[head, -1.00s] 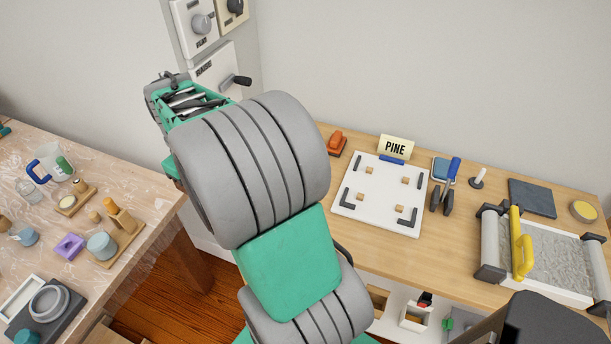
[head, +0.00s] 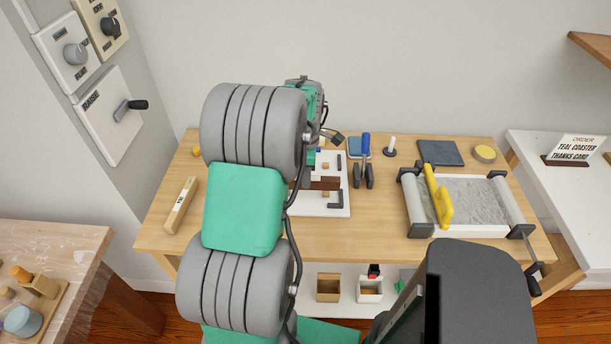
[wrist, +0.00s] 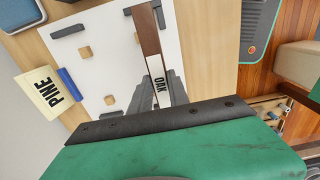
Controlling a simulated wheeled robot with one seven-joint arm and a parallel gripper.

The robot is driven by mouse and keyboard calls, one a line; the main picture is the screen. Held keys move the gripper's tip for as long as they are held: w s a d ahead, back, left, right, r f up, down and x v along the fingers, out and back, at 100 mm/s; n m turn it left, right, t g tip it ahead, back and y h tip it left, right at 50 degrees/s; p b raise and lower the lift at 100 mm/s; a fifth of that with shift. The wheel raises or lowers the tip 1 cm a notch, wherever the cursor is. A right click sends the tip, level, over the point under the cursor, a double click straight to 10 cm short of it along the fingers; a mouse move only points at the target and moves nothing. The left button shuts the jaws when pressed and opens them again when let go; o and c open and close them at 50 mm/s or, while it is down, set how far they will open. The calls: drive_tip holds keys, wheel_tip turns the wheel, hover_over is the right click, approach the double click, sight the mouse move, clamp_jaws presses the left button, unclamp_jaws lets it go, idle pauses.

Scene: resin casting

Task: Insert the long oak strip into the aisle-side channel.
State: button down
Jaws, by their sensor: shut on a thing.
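In the head view the strip (head: 326,183) crosses above the board (head: 335,208), partly behind my arm. I cannot tell whether it touches the board. The board has dark corner brackets (wrist: 69,31) and small wooden blocks (wrist: 85,51). I cannot tell which part is the aisle-side channel.
A PINE sign (wrist: 45,92) stands beside the board. A pale labelled bar (head: 180,205) lies on the bench's left. Bare bench (head: 375,228) lies between.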

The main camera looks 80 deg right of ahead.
drive_tip(key=shift+s+f, duration=0.1)
drive_tip(key=shift+f, duration=0.15)
drive_tip(key=shift+f+b, duration=1.25)
drive_tip(key=shift+f, duration=0.6)
drive_tip(key=shift+f+b, duration=0.65)
drive_tip(key=shift+f, duration=0.6)
drive_tip(key=c, duration=1.2)
unclamp_jaws()
drive_tip(key=shift+o, duration=0.2)
